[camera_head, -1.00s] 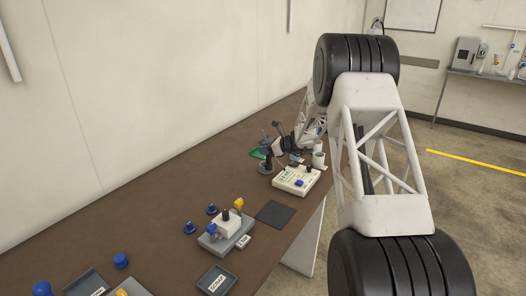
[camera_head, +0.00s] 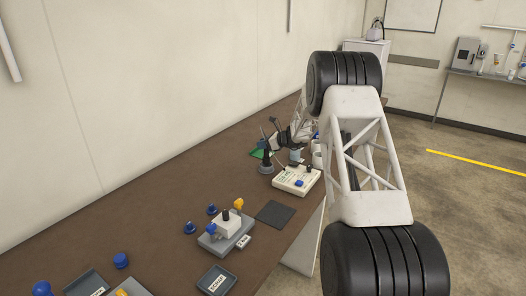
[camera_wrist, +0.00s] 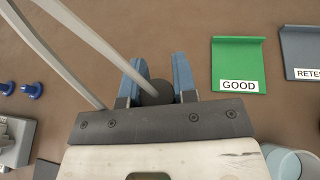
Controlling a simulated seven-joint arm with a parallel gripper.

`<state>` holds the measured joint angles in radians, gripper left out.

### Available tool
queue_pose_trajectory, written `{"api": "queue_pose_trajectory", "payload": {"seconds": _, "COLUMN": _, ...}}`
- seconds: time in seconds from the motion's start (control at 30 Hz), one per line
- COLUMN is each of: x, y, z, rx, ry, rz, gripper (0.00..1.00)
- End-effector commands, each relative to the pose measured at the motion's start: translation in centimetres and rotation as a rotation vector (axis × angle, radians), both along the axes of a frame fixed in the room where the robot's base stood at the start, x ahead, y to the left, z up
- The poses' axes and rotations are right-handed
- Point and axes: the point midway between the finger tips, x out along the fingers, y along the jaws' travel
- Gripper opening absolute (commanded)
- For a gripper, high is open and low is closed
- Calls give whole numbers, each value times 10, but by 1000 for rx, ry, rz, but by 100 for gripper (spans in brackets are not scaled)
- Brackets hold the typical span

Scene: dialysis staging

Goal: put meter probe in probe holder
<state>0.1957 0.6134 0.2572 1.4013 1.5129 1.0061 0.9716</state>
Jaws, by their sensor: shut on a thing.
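My gripper (camera_wrist: 157,82) has blue fingertips closed on either side of a dark round thing (camera_wrist: 155,94), which I take to be the meter probe seen end-on. Its lower part is hidden from the wrist view. In the head view my gripper (camera_head: 269,143) is small, over the far part of the table. A dark upright with a round grey base (camera_head: 265,169), apparently the probe holder, stands just below it. I cannot tell whether the probe is inside the holder or above it. The white meter box (camera_head: 296,180) with a blue button stands to the right of that base.
A green GOOD tray (camera_wrist: 238,55) and a grey RETEST tray (camera_wrist: 302,48) lie to the right in the wrist view. A pale cup (camera_wrist: 290,160) is at lower right. Blue knobs (camera_wrist: 32,90) are at left. A dark mat (camera_head: 274,214) lies nearer on the table.

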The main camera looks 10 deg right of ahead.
Motion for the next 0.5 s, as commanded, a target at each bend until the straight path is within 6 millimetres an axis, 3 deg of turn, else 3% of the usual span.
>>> {"api": "queue_pose_trajectory", "payload": {"seconds": 0.5, "x": 0, "y": 0, "z": -35, "rx": 0, "ry": 0, "rz": 0, "gripper": 0}}
